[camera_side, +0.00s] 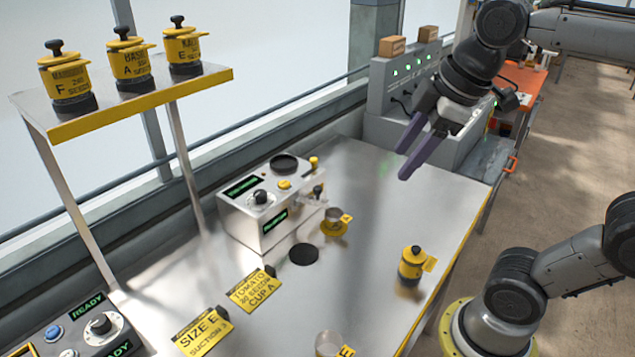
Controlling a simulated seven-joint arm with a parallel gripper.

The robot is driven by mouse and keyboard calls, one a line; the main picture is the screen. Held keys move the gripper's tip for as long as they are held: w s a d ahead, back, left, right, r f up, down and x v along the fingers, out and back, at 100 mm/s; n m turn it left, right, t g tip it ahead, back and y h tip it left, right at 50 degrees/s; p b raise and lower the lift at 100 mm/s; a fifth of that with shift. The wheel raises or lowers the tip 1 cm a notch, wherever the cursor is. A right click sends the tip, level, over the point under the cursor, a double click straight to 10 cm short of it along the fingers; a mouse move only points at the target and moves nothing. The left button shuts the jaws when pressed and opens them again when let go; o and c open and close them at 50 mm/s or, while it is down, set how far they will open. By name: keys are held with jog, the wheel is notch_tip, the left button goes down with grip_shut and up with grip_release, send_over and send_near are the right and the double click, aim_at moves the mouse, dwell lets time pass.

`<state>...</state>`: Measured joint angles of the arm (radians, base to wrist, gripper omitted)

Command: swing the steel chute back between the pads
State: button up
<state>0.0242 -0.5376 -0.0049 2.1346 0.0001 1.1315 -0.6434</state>
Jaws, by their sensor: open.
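My gripper (404,165) hangs above the far right part of the steel table, its two purple fingers apart with nothing between them. The white seeder box (262,218) stands left of it and lower, clear of the fingers. A small shiny piece at the box's right side, which looks like the steel chute (311,200), juts out near a small black knob (318,189). The chute's exact angle is too small to tell. I cannot make out the pads for certain. A small cup with a yellow tag (334,225) stands just below and right of the chute.
A black disc (304,254) lies in front of the box. A yellow canister (411,267) stands near the right edge. A raised shelf (140,103) holds 3 canisters. The table between gripper and canister is clear.

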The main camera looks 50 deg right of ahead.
jog(key=w+d+r+n+g, duration=0.1)
jog(key=w+d+r+n, duration=0.15)
jog(key=w, duration=0.65)
jog(key=n+g, duration=0.2)
jog(key=g, duration=0.2)
send_over(318, 188)
notch_tip(318, 188, down, 10)
notch_tip(318, 188, down, 13)
jog(key=shift+w, duration=0.1)
grip_shut()
jog(key=shift+r, duration=0.1)
